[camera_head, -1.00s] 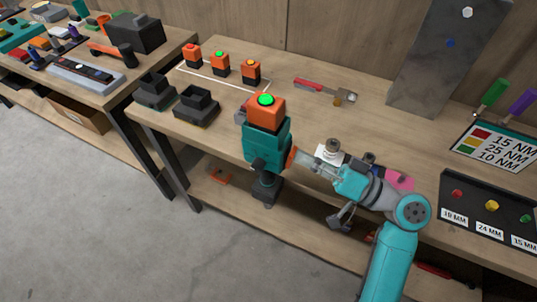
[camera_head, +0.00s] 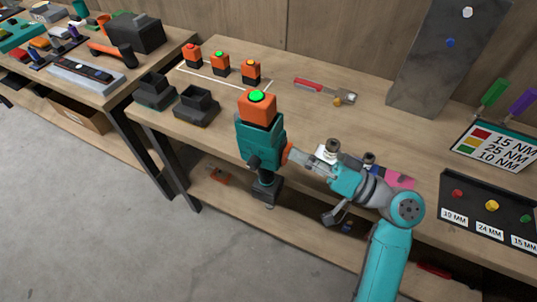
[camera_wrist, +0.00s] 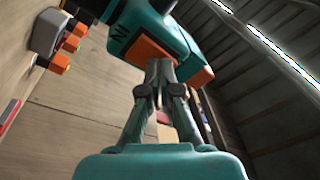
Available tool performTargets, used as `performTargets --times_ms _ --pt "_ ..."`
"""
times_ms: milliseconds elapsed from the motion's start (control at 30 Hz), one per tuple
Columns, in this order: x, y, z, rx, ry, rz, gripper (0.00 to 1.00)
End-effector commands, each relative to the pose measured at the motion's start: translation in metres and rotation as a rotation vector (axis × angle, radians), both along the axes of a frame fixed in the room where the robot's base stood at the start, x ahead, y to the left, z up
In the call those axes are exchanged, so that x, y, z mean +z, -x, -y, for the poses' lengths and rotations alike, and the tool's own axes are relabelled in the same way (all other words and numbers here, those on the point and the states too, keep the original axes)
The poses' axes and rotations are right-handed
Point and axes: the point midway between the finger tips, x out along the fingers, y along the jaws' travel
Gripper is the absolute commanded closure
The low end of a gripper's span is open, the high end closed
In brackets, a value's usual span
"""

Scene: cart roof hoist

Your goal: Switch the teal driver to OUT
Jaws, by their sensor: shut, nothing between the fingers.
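The teal driver (camera_head: 258,138) stands upright at the table's front edge, with an orange block with a green light (camera_head: 257,105) on top and a dark lower end. What bears it is not clear. My gripper (camera_head: 290,158) reaches it from the right, its fingers shut and empty. In the wrist view the shut fingertips (camera_wrist: 159,66) point at an orange part (camera_wrist: 150,50) on the driver (camera_wrist: 165,32), touching or very close. Dark letters, seemingly IN, show beside that part. The fingers partly hide it, and I cannot tell the switch's position.
Two dark holders (camera_head: 196,104) and several small orange blocks (camera_head: 220,64) stand on the table at left. A red-handled tool (camera_head: 325,88) lies behind. A socket tray (camera_head: 486,207) and a torque sign (camera_head: 495,145) are at right. A lower shelf runs beneath.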

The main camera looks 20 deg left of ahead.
Motion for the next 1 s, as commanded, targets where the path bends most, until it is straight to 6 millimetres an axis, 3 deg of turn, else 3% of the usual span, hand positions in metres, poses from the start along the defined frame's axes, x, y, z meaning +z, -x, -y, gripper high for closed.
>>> performTargets --times_ms 733,1000 --pt "0.001 0.0 -0.007 0.0 0.0 0.0 1.0" --pt "-0.001 0.0 0.008 -0.001 0.0 -0.001 1.0"
